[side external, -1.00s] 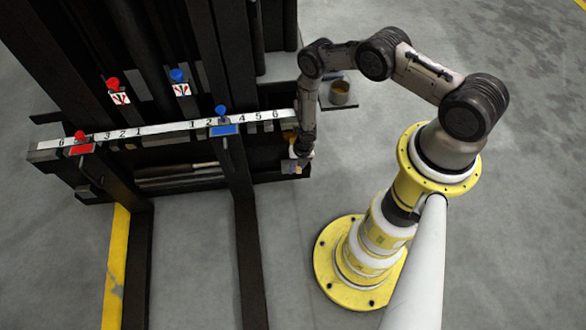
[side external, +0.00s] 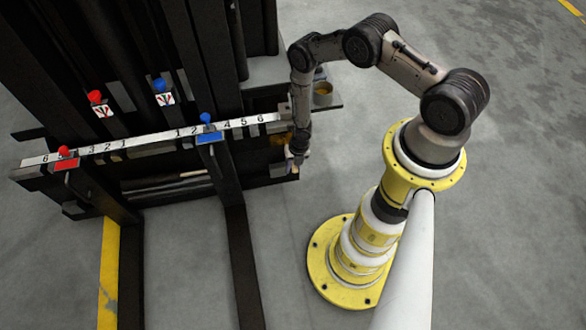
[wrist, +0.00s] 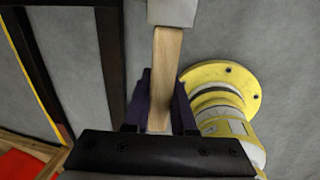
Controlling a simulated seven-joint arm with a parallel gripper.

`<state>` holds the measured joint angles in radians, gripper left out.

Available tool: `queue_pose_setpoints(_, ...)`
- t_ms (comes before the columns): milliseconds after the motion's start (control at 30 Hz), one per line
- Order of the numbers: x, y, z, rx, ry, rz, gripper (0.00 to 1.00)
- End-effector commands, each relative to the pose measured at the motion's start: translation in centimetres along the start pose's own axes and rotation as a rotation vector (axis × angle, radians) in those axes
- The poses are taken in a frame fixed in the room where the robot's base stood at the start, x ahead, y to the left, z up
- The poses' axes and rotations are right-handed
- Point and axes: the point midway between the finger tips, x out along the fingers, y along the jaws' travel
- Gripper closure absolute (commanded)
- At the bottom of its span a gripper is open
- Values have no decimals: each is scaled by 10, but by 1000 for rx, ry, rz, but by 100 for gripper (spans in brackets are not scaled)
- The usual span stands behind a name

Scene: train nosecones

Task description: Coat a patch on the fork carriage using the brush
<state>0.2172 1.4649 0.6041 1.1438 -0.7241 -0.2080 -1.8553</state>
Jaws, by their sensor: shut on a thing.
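My gripper (side external: 297,157) is shut on the brush in the wrist view (wrist: 162,98). The brush has a pale wooden handle (wrist: 166,72) between the dark fingers and a light grey ferrule (wrist: 172,12) at the top edge; its bristles are out of frame. In the side view the gripper points down beside the right end of the dark fork carriage (side external: 165,165). The brush is too small there to tell whether it touches. A white numbered strip (side external: 150,142) runs along the carriage top. No coated patch can be made out.
A pot with yellowish contents (side external: 323,90) stands on a small shelf behind my gripper. Red (side external: 66,152) and blue (side external: 206,119) knobs sit on the carriage bar. Two forks (side external: 243,265) reach forward. The grey floor around the yellow base is clear.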

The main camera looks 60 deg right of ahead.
Motion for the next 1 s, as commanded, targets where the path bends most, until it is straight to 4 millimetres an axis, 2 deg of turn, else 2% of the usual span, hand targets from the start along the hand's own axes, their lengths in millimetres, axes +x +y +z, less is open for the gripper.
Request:
queue_pose_setpoints(300,4,27,1,-4,-3,3,100)
queue_pose_setpoints(567,6,35,0,-1,-2,1,100)
queue_pose_setpoints(1000,11,66,0,-1,-1,1,100)
